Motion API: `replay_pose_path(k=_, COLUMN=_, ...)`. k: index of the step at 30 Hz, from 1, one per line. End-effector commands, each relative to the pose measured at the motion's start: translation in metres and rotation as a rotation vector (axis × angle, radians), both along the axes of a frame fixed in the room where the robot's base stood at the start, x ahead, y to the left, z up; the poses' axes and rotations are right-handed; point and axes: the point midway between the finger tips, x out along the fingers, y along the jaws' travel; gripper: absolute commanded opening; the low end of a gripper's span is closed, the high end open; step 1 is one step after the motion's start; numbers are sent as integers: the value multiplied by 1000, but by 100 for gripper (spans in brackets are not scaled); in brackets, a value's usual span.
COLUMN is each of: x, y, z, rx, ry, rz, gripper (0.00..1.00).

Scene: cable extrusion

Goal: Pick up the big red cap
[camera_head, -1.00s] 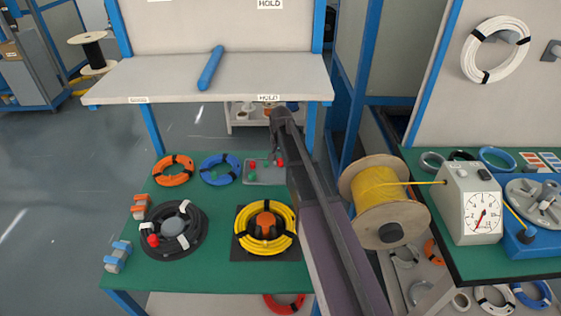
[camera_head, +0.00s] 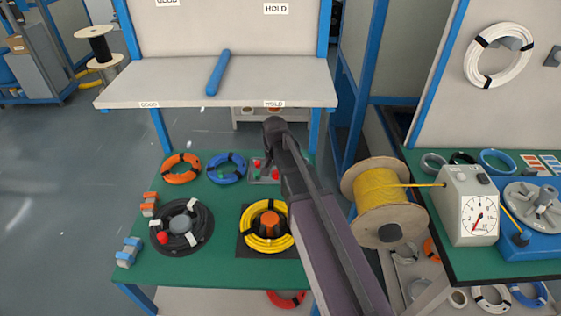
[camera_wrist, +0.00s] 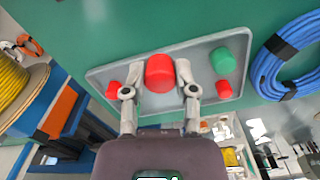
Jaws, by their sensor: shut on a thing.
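The big red cap (camera_wrist: 159,73) sits between the two fingers of my gripper (camera_wrist: 161,80) in the wrist view. The gripper is shut on it, one finger against each side. Behind it is the grey tray (camera_wrist: 203,47); I cannot tell whether the cap still touches the tray. A small red cap (camera_wrist: 113,90) lies left of the fingers and another small red cap (camera_wrist: 223,89) lies right. A green cap (camera_wrist: 222,60) is also in the tray. In the head view the tray (camera_head: 254,181) is at the back of the green table, and my arm hides part of it.
A blue cable coil (camera_head: 226,176) and an orange coil (camera_head: 181,175) lie left of the tray. Black (camera_head: 198,237) and yellow (camera_head: 254,241) coils lie nearer. A grey shelf (camera_head: 160,85) overhangs behind, and a yellow cable spool (camera_head: 381,194) stands to the right.

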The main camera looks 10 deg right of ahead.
Motion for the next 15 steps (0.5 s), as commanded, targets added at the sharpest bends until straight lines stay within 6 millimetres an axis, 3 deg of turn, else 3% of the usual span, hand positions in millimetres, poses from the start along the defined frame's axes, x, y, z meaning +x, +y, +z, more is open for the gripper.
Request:
replay_pose_path(k=1, x=-12, y=4, z=2, rx=0, ry=0, rz=1, gripper=23)
replay_pose_path(k=6, x=-31, y=15, z=4, rx=0, ry=0, rz=1, gripper=23)
replay_pose_path(k=15, x=-42, y=21, z=4, rx=0, ry=0, rz=0, gripper=23)
